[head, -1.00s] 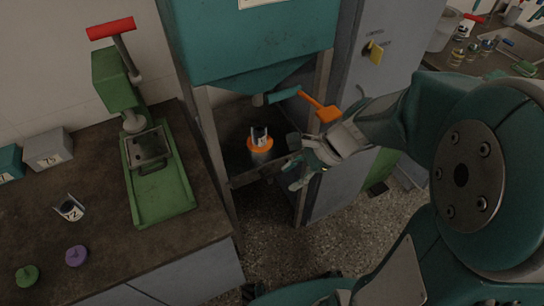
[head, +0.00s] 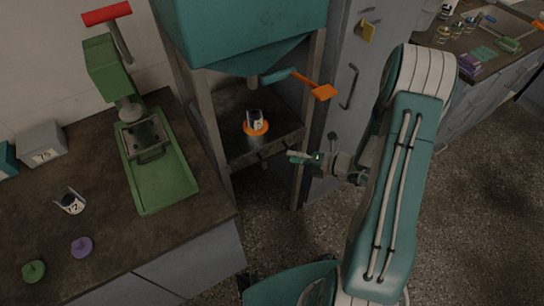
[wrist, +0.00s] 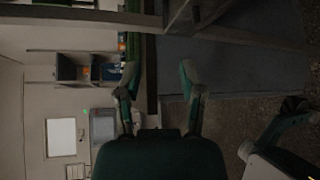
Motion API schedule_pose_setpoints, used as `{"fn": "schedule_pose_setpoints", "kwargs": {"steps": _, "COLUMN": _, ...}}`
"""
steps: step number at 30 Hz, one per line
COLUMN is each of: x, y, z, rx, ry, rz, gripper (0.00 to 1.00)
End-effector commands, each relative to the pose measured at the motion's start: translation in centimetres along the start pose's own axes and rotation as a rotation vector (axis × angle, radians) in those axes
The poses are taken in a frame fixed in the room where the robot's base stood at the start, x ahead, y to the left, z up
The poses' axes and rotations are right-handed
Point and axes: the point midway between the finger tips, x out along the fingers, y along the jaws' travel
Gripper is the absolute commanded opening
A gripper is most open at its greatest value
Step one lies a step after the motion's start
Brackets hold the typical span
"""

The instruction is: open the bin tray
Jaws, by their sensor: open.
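The teal hopper (head: 245,30) stands on a metal frame, with a dark tray-like shelf (head: 236,138) below it. I cannot tell for sure whether this is the bin tray. A small dark fitting shows at its front edge. A labelled can with an orange ring (head: 256,124) stands on the shelf. My gripper (head: 303,157) is just right of the shelf's front, by the frame's right leg, apparently touching nothing. In the wrist view my gripper (wrist: 160,82) shows two spread fingers with nothing between them, and frame beams (wrist: 180,18) ahead.
The orange-ended lever (head: 323,92) juts out below the hopper. A grey cabinet (head: 345,110) with a handle stands right of the frame. Speckled floor lies in front.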

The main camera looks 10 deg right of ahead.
Motion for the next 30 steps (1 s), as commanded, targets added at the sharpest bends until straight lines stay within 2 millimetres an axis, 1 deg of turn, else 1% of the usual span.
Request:
{"fn": "schedule_pose_setpoints", "kwargs": {"steps": 1, "x": -0.3, "y": -1.8, "z": 0.1, "rx": 0.089, "ry": -0.05, "rz": 0.0, "gripper": 0.51}}
{"fn": "schedule_pose_setpoints", "kwargs": {"steps": 3, "x": -0.7, "y": -3.7, "z": 0.3, "rx": 0.197, "ry": -0.117, "rz": 0.0, "gripper": 0.51}}
{"fn": "schedule_pose_setpoints", "kwargs": {"steps": 6, "x": -1.2, "y": -5.8, "z": 0.5, "rx": 0.312, "ry": -0.191, "rz": 0.004, "gripper": 0.51}}
{"fn": "schedule_pose_setpoints", "kwargs": {"steps": 9, "x": -1.4, "y": -7.0, "z": 0.6, "rx": 0.372, "ry": -0.232, "rz": 0.006, "gripper": 0.51}}
{"fn": "schedule_pose_setpoints", "kwargs": {"steps": 11, "x": -1.4, "y": -7.2, "z": 0.6, "rx": 0.387, "ry": -0.24, "rz": 0.007, "gripper": 0.51}}
{"fn": "schedule_pose_setpoints", "kwargs": {"steps": 14, "x": -0.7, "y": -7.3, "z": 0.8, "rx": 0.388, "ry": -0.241, "rz": 0.007, "gripper": 0.51}}
{"fn": "schedule_pose_setpoints", "kwargs": {"steps": 17, "x": 0.7, "y": -7.3, "z": 1.1, "rx": 0.385, "ry": -0.238, "rz": 0.007, "gripper": 0.51}}
{"fn": "schedule_pose_setpoints", "kwargs": {"steps": 24, "x": 5.1, "y": -7.4, "z": 2.1, "rx": 0.382, "ry": -0.235, "rz": 0.007, "gripper": 0.51}}
{"fn": "schedule_pose_setpoints", "kwargs": {"steps": 27, "x": 6.7, "y": -7.4, "z": 2.5, "rx": 0.382, "ry": -0.237, "rz": 0.008, "gripper": 0.51}}
{"fn": "schedule_pose_setpoints", "kwargs": {"steps": 30, "x": 8.0, "y": -7.5, "z": 2.8, "rx": 0.383, "ry": -0.238, "rz": 0.007, "gripper": 0.51}}
